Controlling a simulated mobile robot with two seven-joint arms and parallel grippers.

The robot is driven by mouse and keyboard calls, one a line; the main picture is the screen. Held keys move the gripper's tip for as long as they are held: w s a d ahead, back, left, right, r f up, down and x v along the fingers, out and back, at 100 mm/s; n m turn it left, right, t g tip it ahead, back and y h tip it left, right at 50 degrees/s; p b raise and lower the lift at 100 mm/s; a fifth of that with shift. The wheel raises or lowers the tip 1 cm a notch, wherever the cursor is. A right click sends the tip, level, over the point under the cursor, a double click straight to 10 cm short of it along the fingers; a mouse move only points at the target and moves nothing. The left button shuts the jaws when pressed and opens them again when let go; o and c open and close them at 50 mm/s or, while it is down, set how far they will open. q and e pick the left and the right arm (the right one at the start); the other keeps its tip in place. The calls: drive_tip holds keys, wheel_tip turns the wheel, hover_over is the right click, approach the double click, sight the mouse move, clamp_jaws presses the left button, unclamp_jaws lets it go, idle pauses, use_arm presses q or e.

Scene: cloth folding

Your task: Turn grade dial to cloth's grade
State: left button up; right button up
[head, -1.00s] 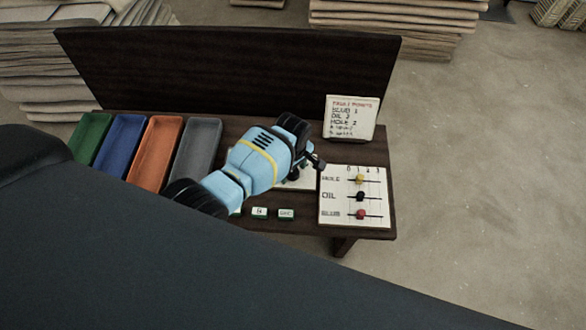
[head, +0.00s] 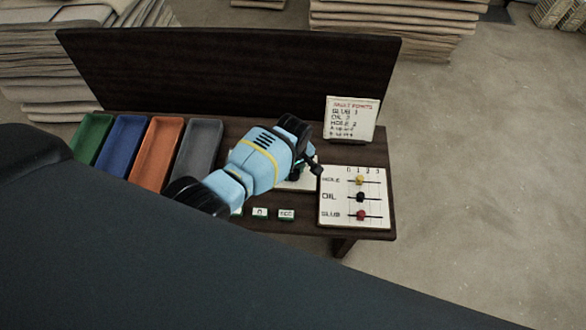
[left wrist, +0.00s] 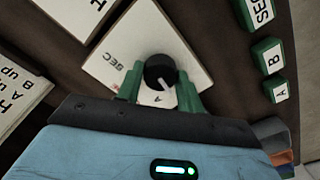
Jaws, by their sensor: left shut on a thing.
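The grade dial is a black round knob (left wrist: 158,66) on a white plate (left wrist: 130,42) in the left wrist view. The letters A and SEC show on the plate. The knob's white pointer mark points down toward the gripper side, near the A. My left gripper (left wrist: 159,76) has its green fingers on both sides of the knob and is shut on it. In the head view my left gripper (head: 311,166) is over the dial plate (head: 300,182), mostly hiding it. No cloth is clearly seen on the table. My right gripper is not in view.
A points card (head: 352,118) stands at the back right. A slider board (head: 335,208) has HOLE, OIL and SLUB beads, all near 1. Green blocks marked SEC (left wrist: 258,12), B (left wrist: 272,56) and A (left wrist: 280,91) sit close by. Several coloured trays (head: 158,152) lie left.

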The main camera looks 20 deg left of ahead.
use_arm(q)
drive_tip(key=m, duration=0.2)
drive_tip(key=shift+m, duration=0.4)
drive_tip(key=m+p, duration=0.1)
drive_tip(key=m, duration=0.8)
drive_tip(key=shift+m, duration=0.4)
drive_tip(key=m, duration=0.3)
drive_tip(key=shift+m, duration=0.4)
drive_tip(key=m, duration=0.8)
drive_tip(key=shift+m, duration=0.3)
